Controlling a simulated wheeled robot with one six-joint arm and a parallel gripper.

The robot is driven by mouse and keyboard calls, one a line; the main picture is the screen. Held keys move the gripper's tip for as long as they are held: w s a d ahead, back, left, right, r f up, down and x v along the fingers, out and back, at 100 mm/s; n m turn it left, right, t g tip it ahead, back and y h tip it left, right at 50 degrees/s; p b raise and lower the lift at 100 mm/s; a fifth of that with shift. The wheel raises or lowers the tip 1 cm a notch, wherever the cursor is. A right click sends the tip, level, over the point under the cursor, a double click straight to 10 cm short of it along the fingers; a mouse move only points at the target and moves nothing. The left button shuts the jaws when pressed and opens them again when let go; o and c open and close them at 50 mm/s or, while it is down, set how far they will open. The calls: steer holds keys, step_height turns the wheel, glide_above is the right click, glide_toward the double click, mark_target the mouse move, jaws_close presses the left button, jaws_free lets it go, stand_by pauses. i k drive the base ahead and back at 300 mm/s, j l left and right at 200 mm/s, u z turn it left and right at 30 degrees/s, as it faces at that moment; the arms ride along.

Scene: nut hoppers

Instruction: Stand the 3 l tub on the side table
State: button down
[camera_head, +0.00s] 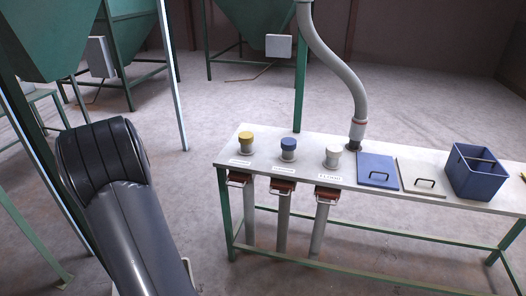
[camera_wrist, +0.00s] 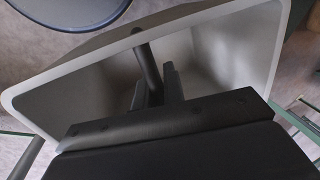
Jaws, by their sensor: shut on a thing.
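In the wrist view a pale grey, open tub (camera_wrist: 215,42) with a light rim fills much of the picture, tilted in the frame. A dark bar (camera_wrist: 146,55) runs across its opening. My gripper (camera_wrist: 155,88) reaches into the opening with its dark fingers at this bar and is shut on it; the exact contact is partly hidden by the gripper's body. No size marking shows on the tub. In the head view my arm rises at the left; the gripper and the held tub are not seen there. I cannot tell for sure which surface is the side table.
A long pale bench (camera_head: 262,180) on green legs holds yellow, blue (camera_head: 288,148) and white capped pipes, a hose (camera_head: 345,75), a blue lid (camera_head: 377,170), a pale lid (camera_head: 421,178) and a blue tub (camera_head: 478,180). Green hoppers stand behind. Open floor lies between.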

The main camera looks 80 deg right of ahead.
mark_target(506, 191)
steer(key=z, duration=1.6)
steer(key=l+z, duration=0.1)
steer(key=z, duration=0.4)
steer(key=l+z, duration=0.1)
steer(key=z, duration=0.35)
steer(key=l+z, duration=0.15)
steer(key=z, duration=0.35)
steer(key=l, duration=1.05)
steer(key=i+l, duration=0.1)
steer(key=l, duration=0.9)
steer(key=z, duration=0.05)
